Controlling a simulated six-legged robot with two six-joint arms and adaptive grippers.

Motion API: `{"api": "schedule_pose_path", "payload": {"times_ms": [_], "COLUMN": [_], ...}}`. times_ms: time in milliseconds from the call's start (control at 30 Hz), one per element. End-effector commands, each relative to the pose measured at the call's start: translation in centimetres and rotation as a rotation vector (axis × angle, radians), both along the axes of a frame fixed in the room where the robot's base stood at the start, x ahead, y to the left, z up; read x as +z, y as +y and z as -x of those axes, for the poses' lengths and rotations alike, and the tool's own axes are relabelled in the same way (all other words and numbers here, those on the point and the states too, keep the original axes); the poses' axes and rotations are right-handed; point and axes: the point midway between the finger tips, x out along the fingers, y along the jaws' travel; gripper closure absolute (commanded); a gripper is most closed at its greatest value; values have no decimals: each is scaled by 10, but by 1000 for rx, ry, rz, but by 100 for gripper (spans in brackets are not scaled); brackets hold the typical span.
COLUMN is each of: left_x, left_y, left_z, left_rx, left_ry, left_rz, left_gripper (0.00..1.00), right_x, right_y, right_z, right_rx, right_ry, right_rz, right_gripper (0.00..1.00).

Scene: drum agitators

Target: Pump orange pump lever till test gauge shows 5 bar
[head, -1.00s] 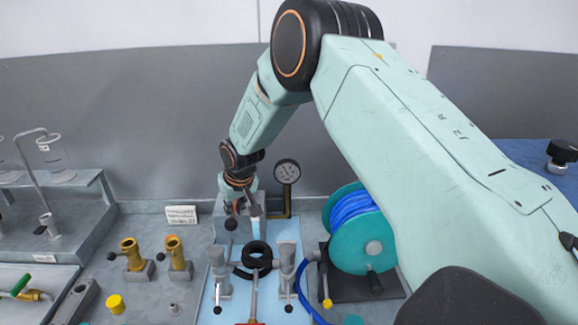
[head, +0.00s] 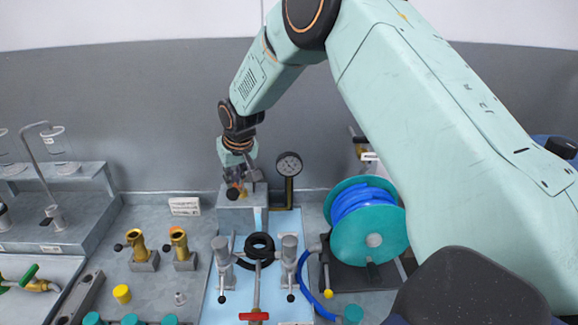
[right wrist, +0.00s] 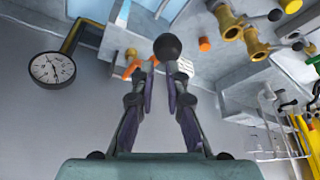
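The orange pump lever (right wrist: 130,66) with its black ball knob (right wrist: 167,47) shows in the right wrist view, right at my right gripper's fingertips (right wrist: 158,72). In the head view the knob (head: 232,193) is beside the right gripper (head: 252,176), above the grey pump block (head: 236,212). The fingers are closed in around the lever just behind the knob; they partly hide it. The test gauge (head: 289,164), round with a white dial, stands right of the block; it also shows in the right wrist view (right wrist: 52,69). Its reading is too small to tell. My left gripper is out of view.
A teal reel with blue hose (head: 366,228) stands right of the blue mat (head: 215,290). Two grey posts (head: 222,262) (head: 289,258) and black rings (head: 260,245) stand in front of the pump. Brass fittings (head: 138,248) and a white label (head: 184,206) are left.

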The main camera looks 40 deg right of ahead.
Motion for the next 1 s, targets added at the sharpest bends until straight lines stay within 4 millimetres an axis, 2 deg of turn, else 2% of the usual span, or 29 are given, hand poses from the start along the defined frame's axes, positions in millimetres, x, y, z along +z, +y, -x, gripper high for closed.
{"api": "schedule_pose_path", "payload": {"times_ms": [367,700,1000], "left_x": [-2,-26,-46], "left_y": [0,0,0], "left_z": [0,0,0], "left_rx": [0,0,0], "left_ry": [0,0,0], "left_rz": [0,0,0], "left_gripper": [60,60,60], "right_x": [-5,-57,-96], "right_y": [0,2,3], "right_z": [0,5,5], "right_rx": [0,1,0], "right_ry": [1,9,1], "right_rz": [0,0,0], "right_gripper": [87,87,87]}}
